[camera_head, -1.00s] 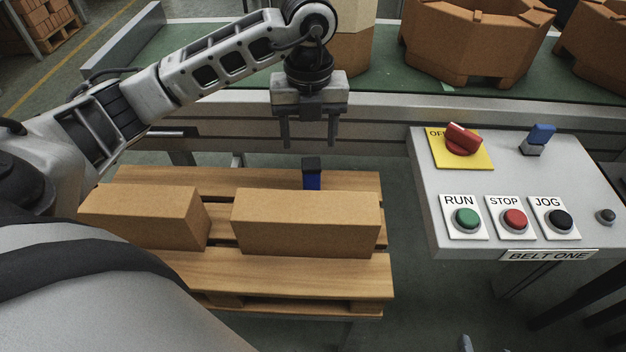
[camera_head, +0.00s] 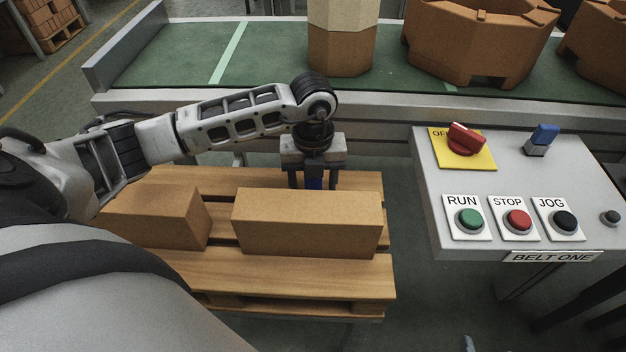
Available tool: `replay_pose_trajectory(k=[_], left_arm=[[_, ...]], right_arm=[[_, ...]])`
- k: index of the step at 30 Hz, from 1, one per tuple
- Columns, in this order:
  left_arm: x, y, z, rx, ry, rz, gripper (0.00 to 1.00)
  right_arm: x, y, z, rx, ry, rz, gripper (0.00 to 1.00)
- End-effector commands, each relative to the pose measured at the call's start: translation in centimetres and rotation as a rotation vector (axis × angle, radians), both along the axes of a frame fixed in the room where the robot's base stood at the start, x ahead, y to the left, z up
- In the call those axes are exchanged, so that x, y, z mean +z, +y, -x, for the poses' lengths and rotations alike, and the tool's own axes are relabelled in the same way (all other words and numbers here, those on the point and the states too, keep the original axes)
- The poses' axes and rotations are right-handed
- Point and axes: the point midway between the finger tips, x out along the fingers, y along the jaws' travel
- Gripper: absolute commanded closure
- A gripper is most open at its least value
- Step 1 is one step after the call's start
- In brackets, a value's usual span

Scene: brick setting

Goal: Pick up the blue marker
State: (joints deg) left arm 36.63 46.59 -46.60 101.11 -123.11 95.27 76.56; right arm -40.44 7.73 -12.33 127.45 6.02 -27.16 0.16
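The blue marker (camera_head: 314,183) stands upright on the wooden pallet, just behind the right-hand brick. The fingertips are partly hidden behind the brick.
A right-hand brick (camera_head: 309,224) and a left-hand brick (camera_head: 158,218) lie on the pallet (camera_head: 290,274). A control panel (camera_head: 485,180) with buttons and a red switch stands at the right. The green conveyor (camera_head: 260,60) with large brown pieces runs behind.

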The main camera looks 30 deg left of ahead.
Motion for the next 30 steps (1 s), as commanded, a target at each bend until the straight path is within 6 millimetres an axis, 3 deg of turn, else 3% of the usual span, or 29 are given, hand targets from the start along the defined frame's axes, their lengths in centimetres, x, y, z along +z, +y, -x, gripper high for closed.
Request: replay_pose_trajectory(k=[4,9,20,30], left_arm=[[0.0,0.0,0.0,0.000,0.000,0.000,0.45],[0.0,0.0,0.0,0.000,0.000,0.000,0.91],[0.8,0.0,-0.1,-0.001,-0.002,0.000,0.91],[7.2,0.0,-0.1,-0.001,-0.004,-0.001,0.91]], right_arm=[[0.0,0.0,0.0,0.001,-0.001,0.000,0.46],[0.0,0.0,0.0,0.002,-0.002,0.001,0.46],[0.1,0.0,0.0,0.002,-0.002,0.001,0.46],[0.4,0.0,0.0,0.001,0.003,0.000,0.46]])
